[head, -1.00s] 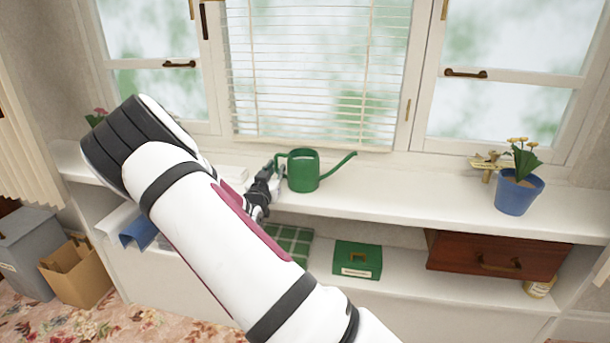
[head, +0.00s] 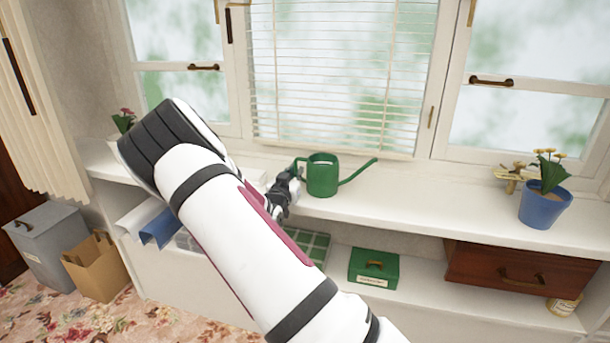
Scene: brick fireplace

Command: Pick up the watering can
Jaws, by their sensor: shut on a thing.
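The green watering can (head: 322,176) is upright at the windowsill shelf, its spout pointing right and its handle on the left. My gripper (head: 295,180) is at the can's left side, shut on its handle. The fingertips are small in the head view and partly hidden by my arm. I cannot tell whether the can's base touches the sill or is slightly above it.
A blue pot with yellow flowers (head: 543,206) and a small brass object (head: 509,178) stand on the sill (head: 430,205) at right. Below are a green box (head: 374,268) and a wooden drawer (head: 520,270). Window blinds (head: 340,80) hang close behind the can.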

